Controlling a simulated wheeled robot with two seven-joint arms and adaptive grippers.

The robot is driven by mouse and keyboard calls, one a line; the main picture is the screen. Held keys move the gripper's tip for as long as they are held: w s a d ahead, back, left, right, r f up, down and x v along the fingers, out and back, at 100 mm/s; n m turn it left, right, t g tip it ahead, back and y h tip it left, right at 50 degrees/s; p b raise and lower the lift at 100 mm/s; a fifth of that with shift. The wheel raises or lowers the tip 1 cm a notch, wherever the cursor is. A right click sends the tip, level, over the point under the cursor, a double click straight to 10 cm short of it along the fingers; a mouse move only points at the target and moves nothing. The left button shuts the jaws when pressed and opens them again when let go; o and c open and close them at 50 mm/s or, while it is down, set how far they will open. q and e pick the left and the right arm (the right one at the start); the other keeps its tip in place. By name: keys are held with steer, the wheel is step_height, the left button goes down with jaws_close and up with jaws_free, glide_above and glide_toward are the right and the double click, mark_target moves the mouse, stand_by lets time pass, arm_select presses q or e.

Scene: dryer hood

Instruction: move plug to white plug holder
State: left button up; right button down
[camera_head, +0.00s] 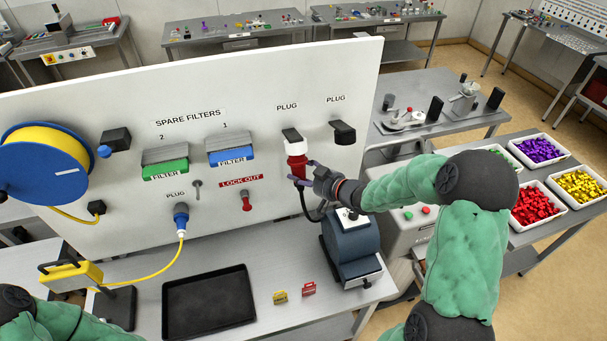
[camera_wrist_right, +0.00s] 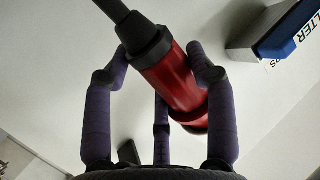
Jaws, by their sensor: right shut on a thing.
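My right gripper (camera_head: 299,177) is shut on the red plug (camera_head: 297,164), just in front of the upright white panel. In the right wrist view, the fingers close around the red plug body (camera_wrist_right: 170,80), with its black cable end pointing to the upper left. The white plug holder (camera_head: 296,148) sits under the left upper PLUG label, below a black hooded cover (camera_head: 292,134). The plug's top is at the holder's lower side; I cannot tell how far they are joined. My left arm shows at the lower left, but its gripper is out of view.
A black holder (camera_head: 343,132) is mounted to the right. Blue (camera_head: 230,155) and green (camera_head: 165,168) filters and a red lock-out (camera_head: 246,200) are on the panel (camera_head: 110,190). A blue plug (camera_head: 181,216) has a yellow cable. A dark tray (camera_head: 209,303) lies on the bench.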

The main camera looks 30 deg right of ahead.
mark_target(303, 165)
steer(key=shift+w+d+r+p, duration=0.1)
steer(key=shift+w+r+p, duration=0.15)
steer(key=shift+r+p, duration=0.35)
steer(key=shift+w+d+r+p, duration=0.1)
steer(key=shift+w+r+p, duration=0.2)
steer(key=shift+r, duration=0.55)
steer(key=shift+c, duration=1.6)
jaws_free()
steer(key=shift+d, duration=0.1)
steer(key=v, duration=1.2)
steer(key=shift+f, duration=0.3)
steer(key=shift+s, duration=0.1)
